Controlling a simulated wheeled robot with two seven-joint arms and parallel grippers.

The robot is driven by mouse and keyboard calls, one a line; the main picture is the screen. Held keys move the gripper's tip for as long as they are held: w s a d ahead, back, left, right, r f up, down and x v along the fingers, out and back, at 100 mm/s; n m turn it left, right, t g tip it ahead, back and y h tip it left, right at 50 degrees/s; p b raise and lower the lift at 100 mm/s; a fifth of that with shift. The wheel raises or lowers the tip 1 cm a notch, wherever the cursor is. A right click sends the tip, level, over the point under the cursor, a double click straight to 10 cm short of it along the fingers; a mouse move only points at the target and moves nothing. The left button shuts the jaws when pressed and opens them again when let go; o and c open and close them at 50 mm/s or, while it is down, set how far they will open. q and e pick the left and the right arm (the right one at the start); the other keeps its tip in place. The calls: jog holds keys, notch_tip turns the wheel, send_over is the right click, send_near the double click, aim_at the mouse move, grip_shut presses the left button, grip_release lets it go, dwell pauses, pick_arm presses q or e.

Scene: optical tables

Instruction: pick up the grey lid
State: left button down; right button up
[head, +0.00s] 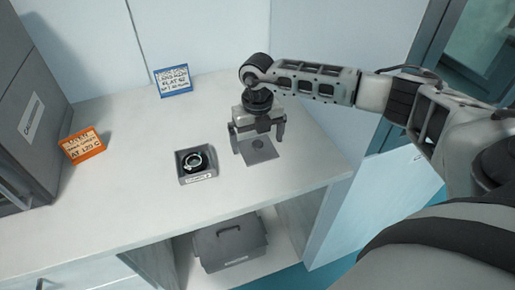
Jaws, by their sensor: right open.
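A flat square grey lid (263,155) with a dark round spot near its middle lies on the white table, right of a small open grey box (183,177). My right gripper (258,145) points down over the lid, its two fingers apart on either side of it. It is open with nothing held; the fingers partly cover the view of the lid's far edge. I cannot tell how high the fingertips are above the table. My left gripper is not in view.
The small box holds a dark round item with a light ring. A blue-framed note (173,80) stands at the back and an orange note (83,146) at left, beside a grey cabinet (30,110). A grey handled case (229,251) sits on the shelf below. The table front is clear.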

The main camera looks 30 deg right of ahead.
jog(key=shift+f, duration=0.55)
jog(key=c, duration=0.9)
jog(key=shift+r, duration=0.15)
